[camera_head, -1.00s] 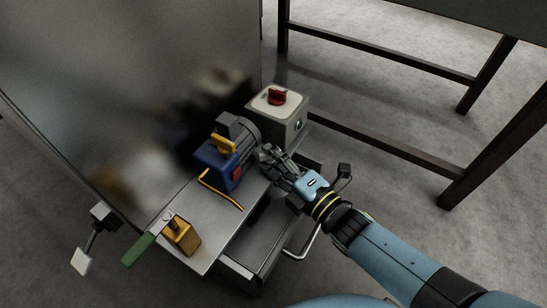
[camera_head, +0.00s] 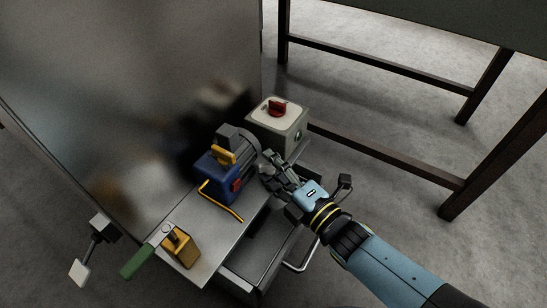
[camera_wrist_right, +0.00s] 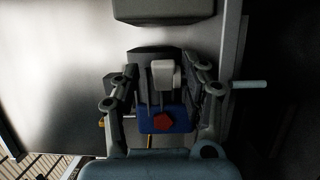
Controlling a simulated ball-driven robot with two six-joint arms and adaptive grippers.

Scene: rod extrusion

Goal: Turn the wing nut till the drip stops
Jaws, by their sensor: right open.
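A blue pump (camera_head: 213,179) with a grey ribbed motor stands on a metal shelf. A yellow part (camera_head: 224,157), which may be the wing nut, sits on its top; I cannot tell for sure. No drip can be made out. My right gripper (camera_head: 271,168) is open beside the motor's right end, with no thing between its fingers in the head view. In the right wrist view the open fingers (camera_wrist_right: 165,84) frame the blue body (camera_wrist_right: 166,122) with a red spot and a pale block, seen beyond them. My left gripper is not in view.
A box with a red knob (camera_head: 277,108) stands behind the motor. A large metal panel (camera_head: 130,70) rises on the left; table legs stand right.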

